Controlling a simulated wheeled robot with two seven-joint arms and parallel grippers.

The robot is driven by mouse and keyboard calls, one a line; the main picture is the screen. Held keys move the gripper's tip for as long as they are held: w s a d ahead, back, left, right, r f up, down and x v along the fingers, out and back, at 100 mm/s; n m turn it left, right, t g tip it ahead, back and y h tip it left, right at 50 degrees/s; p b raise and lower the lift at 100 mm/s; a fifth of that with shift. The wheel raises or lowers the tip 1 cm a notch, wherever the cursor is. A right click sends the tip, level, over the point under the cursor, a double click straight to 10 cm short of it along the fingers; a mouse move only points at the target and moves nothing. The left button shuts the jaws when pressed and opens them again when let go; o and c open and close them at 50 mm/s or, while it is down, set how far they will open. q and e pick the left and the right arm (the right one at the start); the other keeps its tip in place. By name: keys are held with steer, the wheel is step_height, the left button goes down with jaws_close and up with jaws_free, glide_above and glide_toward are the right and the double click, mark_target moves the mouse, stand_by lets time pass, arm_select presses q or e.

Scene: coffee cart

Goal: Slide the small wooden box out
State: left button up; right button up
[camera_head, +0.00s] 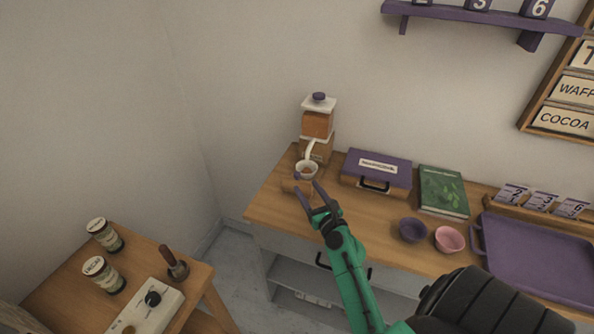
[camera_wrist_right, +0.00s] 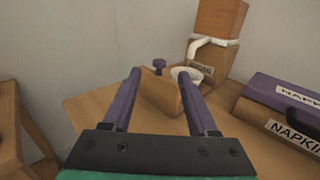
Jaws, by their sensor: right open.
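The small wooden box (camera_wrist_right: 160,92) shows between the two purple fingers of my right gripper (camera_wrist_right: 160,75) in the right wrist view. A purple knob (camera_wrist_right: 159,64) shows at its far side. In the head view the box (camera_head: 291,186) is a small tan shape in front of the coffee grinder (camera_head: 317,125), partly hidden by the fingers. My right gripper (camera_head: 308,188) is open, with a finger on either side of the box; I cannot tell if they touch it. My left gripper is not in view.
A purple napkin case (camera_head: 377,168) and a green book (camera_head: 443,191) lie to the right on the counter. Purple (camera_head: 412,231) and pink (camera_head: 449,240) bowls and a purple tray (camera_head: 540,258) are further right. The counter's left edge is close to the box.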

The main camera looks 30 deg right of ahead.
mark_target(298, 176)
steer(key=w, duration=0.2)
steer(key=w+d, duration=0.1)
steer(key=w, duration=0.5)
steer(key=shift+w+d, duration=0.1)
steer(key=shift+d, duration=0.15)
jaws_close()
stand_by(0.8)
